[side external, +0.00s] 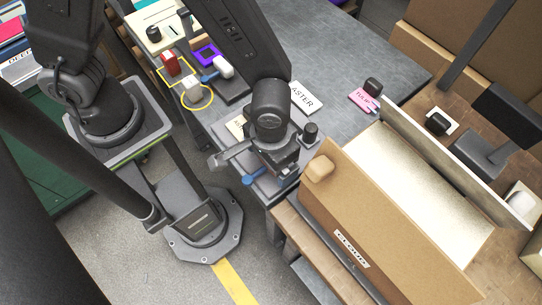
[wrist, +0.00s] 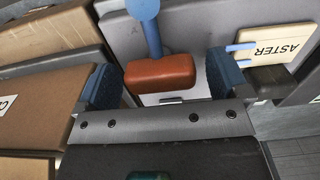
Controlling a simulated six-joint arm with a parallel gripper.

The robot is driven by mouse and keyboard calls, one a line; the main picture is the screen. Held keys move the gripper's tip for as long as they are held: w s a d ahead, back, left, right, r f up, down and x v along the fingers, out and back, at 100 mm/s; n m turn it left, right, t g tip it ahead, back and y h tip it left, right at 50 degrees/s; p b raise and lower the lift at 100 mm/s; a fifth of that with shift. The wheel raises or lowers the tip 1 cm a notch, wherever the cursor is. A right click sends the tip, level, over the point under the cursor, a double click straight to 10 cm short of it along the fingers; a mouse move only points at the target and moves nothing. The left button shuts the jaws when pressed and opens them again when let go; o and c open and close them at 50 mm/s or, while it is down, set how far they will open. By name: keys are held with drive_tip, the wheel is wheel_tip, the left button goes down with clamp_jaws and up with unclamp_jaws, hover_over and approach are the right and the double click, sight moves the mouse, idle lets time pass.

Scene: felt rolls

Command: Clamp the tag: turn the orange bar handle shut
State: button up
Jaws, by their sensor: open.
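The orange bar handle (wrist: 160,72) shows in the wrist view as a rust-orange block on a blue stem (wrist: 152,38). The stem runs up to a round blue end at the top edge. My gripper (wrist: 163,80) is open, with one blue finger on each side of the handle and a visible gap to each. In the side external view my gripper (side external: 280,158) is low over the grey fixture and hides the handle. A pale tag marked ASTER (wrist: 282,50) lies right of the handle in the wrist view, beside two blue prongs.
A pink tag (side external: 362,100) lies farther back. A purple-framed item (side external: 207,54) and a red block (side external: 170,64) are at left. The grey tabletop (side external: 350,55) behind is mostly clear.

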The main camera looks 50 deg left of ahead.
drive_tip(key=shift+f, duration=0.2)
drive_tip(key=c, duration=1.3)
